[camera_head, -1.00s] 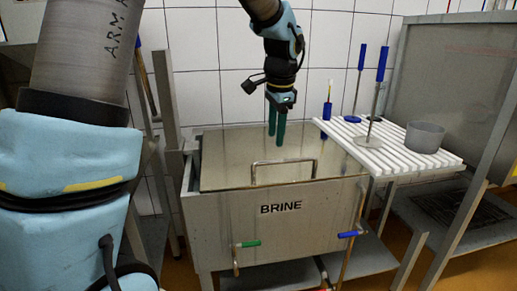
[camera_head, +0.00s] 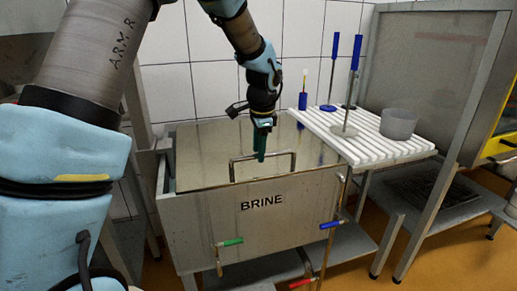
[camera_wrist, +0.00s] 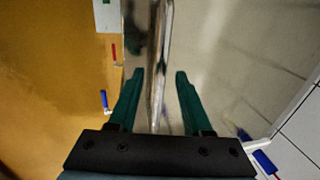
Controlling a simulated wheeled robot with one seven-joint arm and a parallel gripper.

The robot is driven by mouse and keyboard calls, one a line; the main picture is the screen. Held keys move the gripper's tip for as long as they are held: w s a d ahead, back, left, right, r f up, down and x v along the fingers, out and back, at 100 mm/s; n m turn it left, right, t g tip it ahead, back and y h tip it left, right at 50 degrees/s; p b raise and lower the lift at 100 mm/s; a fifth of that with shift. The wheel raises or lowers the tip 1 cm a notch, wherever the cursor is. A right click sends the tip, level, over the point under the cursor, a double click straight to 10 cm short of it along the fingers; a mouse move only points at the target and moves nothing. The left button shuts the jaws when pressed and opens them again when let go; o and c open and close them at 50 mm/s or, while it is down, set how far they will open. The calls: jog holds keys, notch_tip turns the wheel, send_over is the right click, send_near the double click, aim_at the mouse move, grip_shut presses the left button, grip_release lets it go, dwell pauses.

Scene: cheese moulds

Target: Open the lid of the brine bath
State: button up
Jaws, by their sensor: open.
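The brine bath (camera_head: 190,225) is a steel tank marked BRINE. Its flat steel lid (camera_head: 205,150) lies shut on top. The lid's handle (camera_head: 236,170) is a raised metal bar near the front edge. My gripper (camera_head: 261,155) points down at the handle, close to the middle of its bar. In the wrist view, the green fingers of my gripper (camera_wrist: 159,78) are apart, with the handle bar (camera_wrist: 158,60) running lengthwise between them. I cannot tell whether either finger touches the bar.
A white slatted rack (camera_head: 365,145) stands to the right of the bath, holding a grey cup (camera_head: 398,124) and blue-handled tools (camera_head: 355,55). Green (camera_head: 232,242) and blue (camera_head: 331,226) valve levers stick out at the tank's front. A tiled wall (camera_head: 195,70) is behind.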

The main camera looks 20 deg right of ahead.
jog(key=shift+f, duration=0.2)
grip_shut()
dwell(0.3)
dwell(1.1)
